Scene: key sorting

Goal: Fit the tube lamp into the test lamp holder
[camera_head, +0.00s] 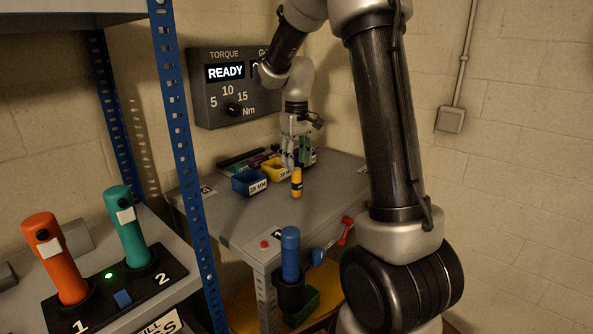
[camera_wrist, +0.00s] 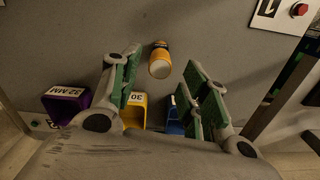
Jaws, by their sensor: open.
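I cannot make out a tube lamp or a test lamp holder for certain. My gripper (camera_head: 290,160) hangs over the back part of the grey table (camera_head: 245,220). In the wrist view my gripper (camera_wrist: 160,62) is open, with nothing between its green-padded fingers. A yellow-orange cylinder (camera_head: 296,184) with a dark band stands on the table, just in front of my gripper in the head view. In the wrist view the cylinder (camera_wrist: 160,58) shows its pale round end near the gap between the fingertips. My fingers seem apart from it.
Blue (camera_head: 249,182), yellow (camera_head: 274,167) and purple (camera_wrist: 66,102) bins stand near my gripper. A blue-handled tool (camera_head: 290,255) is at the table's front edge.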

